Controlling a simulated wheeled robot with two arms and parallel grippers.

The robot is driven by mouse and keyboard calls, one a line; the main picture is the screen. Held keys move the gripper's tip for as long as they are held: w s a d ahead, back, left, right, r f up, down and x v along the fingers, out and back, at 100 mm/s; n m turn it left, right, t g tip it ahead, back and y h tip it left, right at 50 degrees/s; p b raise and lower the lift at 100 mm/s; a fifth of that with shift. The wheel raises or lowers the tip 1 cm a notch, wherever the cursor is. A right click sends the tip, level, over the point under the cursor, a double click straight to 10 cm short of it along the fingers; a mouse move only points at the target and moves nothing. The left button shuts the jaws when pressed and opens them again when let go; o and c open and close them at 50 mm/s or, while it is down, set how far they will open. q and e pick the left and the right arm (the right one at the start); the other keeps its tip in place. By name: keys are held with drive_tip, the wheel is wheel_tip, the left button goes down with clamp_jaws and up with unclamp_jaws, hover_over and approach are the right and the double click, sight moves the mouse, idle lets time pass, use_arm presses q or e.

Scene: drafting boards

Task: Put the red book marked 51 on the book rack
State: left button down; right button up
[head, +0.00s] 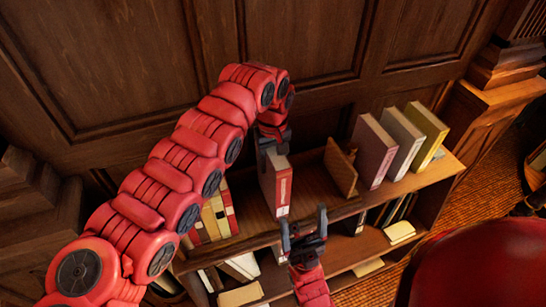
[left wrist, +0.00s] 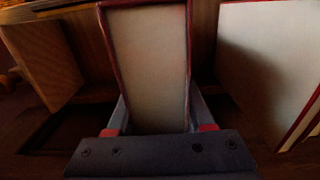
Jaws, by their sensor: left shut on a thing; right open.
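My left gripper (head: 272,142) is shut on a red book (head: 275,187). The book is upright, with pale marks on its spine too small to read. In the left wrist view, the same book (left wrist: 148,65) shows pale page edges between red covers, held between the fingers of my left gripper (left wrist: 160,115). The book is over the top board of the wooden book rack (head: 310,190); I cannot tell whether its bottom touches the board. My right gripper (head: 305,235) is open and empty, in front of the rack's front edge, below and right of the book.
A tilted wooden bookend (head: 341,168) stands right of the held book, beside a mauve book (head: 373,152), a grey book (head: 402,141) and an olive book (head: 428,135). Several cream and red books (head: 213,218) stand at left. A panelled wall (head: 310,40) is behind.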

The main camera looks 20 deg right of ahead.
use_arm(q)
drive_tip(key=shift+c, duration=1.5)
unclamp_jaws()
wheel_tip(320, 180, up, 6)
drive_tip(key=b, duration=0.3)
drive_tip(key=shift+d+r+b, duration=0.1)
drive_tip(key=shift+b, duration=0.2)
wheel_tip(320, 180, up, 5)
drive_tip(key=shift+r+p, duration=0.2)
drive_tip(key=shift+p, duration=1.05)
drive_tip(key=shift+s+r+p, duration=0.1)
drive_tip(key=shift+r+p, duration=0.25)
drive_tip(key=shift+f, duration=0.1)
